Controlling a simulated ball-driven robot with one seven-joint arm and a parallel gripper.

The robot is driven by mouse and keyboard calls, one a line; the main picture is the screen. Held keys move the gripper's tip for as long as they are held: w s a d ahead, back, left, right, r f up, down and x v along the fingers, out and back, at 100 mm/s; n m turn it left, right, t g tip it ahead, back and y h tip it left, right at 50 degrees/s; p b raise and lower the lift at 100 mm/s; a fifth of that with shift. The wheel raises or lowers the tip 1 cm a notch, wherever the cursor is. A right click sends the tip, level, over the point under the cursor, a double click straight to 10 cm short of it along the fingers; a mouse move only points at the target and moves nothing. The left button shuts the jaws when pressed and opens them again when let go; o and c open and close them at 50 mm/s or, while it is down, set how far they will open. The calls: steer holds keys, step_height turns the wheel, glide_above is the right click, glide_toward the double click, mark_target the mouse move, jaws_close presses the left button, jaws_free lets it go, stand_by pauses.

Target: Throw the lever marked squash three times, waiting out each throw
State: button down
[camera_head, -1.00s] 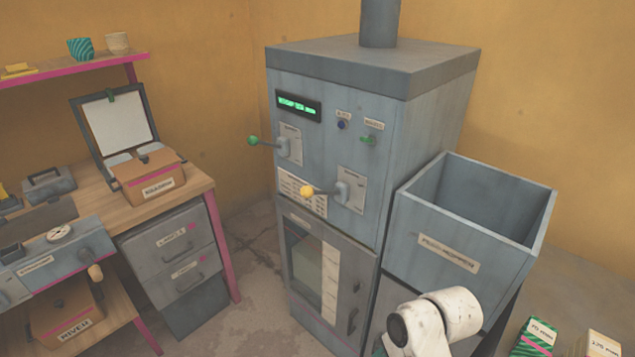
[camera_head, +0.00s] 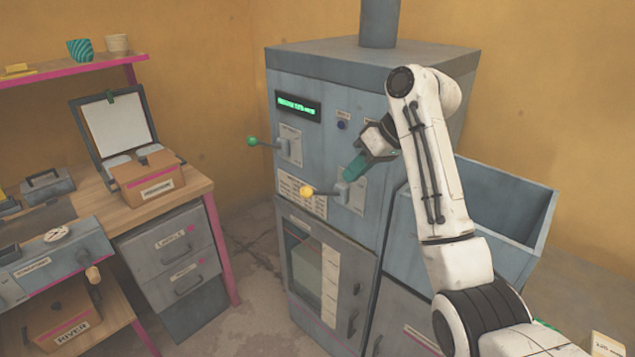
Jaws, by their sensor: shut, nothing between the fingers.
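The grey-blue press cabinet (camera_head: 330,95) stands in the middle of the head view with a green-lit display (camera_head: 298,106) near its top. Two levers stick out of its front to the left: one with a green knob (camera_head: 253,141) higher up, and one with a yellow knob (camera_head: 306,191) lower down. The lever plates are too small to read, so I cannot tell which is marked squash. My gripper (camera_head: 355,170), with teal fingers, is shut and empty. It is in front of the yellow-knobbed lever's mount, right of the knob; whether it touches is unclear.
A grey hopper (camera_head: 510,205) stands right of the cabinet, partly behind my arm. A glazed door (camera_head: 310,265) is below the levers. A workbench (camera_head: 200,192) with a cardboard box (camera_head: 150,180) is at left. Bare floor lies between bench and cabinet.

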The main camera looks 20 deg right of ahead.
mark_target(310, 189)
step_height(310, 189, up, 6)
steer(key=w, duration=0.1)
steer(key=shift+w+d+n, duration=0.25)
steer(key=shift+d+n, duration=0.05)
steer(key=shift+a+f, duration=0.1)
steer(key=shift+f, duration=0.1)
steer(key=p+x, duration=0.3)
steer(key=x, duration=1)
steer(key=shift+w+a+f, duration=0.2)
steer(key=shift+a+f, duration=0.05)
steer(key=shift+a, duration=0.05)
